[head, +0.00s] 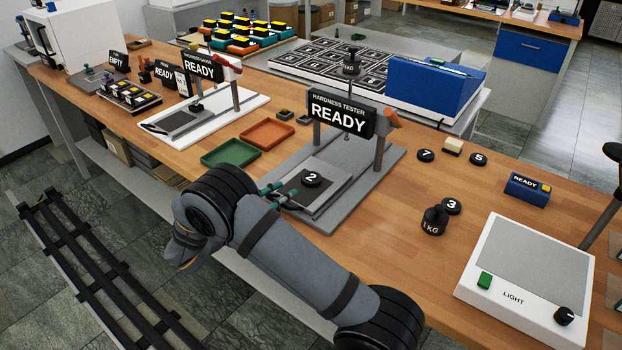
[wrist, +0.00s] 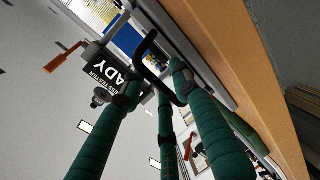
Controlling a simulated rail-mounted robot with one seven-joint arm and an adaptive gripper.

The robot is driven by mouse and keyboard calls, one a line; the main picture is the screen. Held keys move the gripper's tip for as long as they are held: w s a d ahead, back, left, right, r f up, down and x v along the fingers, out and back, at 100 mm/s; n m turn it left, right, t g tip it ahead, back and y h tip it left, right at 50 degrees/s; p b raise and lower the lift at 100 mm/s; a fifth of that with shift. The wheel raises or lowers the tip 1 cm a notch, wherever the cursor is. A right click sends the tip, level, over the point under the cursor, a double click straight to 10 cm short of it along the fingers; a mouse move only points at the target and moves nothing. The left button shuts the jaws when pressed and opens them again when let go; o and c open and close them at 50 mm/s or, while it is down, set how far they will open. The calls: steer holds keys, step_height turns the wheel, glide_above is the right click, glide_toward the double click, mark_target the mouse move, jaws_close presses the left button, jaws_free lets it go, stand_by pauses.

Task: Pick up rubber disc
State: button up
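A black rubber disc marked 2 (head: 311,180) lies flat on the grey plate (head: 330,192) of the hardness tester (head: 340,114), whose sign reads READY. My gripper (head: 278,194) is low beside that plate, just left of the disc. Its green fingers are spread apart, with no disc seen between them. In the wrist view the green fingers (wrist: 160,85) show large, with a dark curved bar near their tips. The tester's sign (wrist: 107,72) is beyond them, and disc 2 cannot be made out there. More black discs marked 7 (head: 426,155), 5 (head: 478,159) and 3 (head: 452,206) lie on the table.
A black 1 KG weight (head: 434,221) stands near disc 3. A green tray (head: 231,151) and an orange tray (head: 268,134) lie left of the tester. A light box (head: 528,270) is at the right. Bare wood (head: 390,240) lies between tester and light box.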

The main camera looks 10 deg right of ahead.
steer(key=shift+o, duration=1.1)
steer(key=o, duration=0.7)
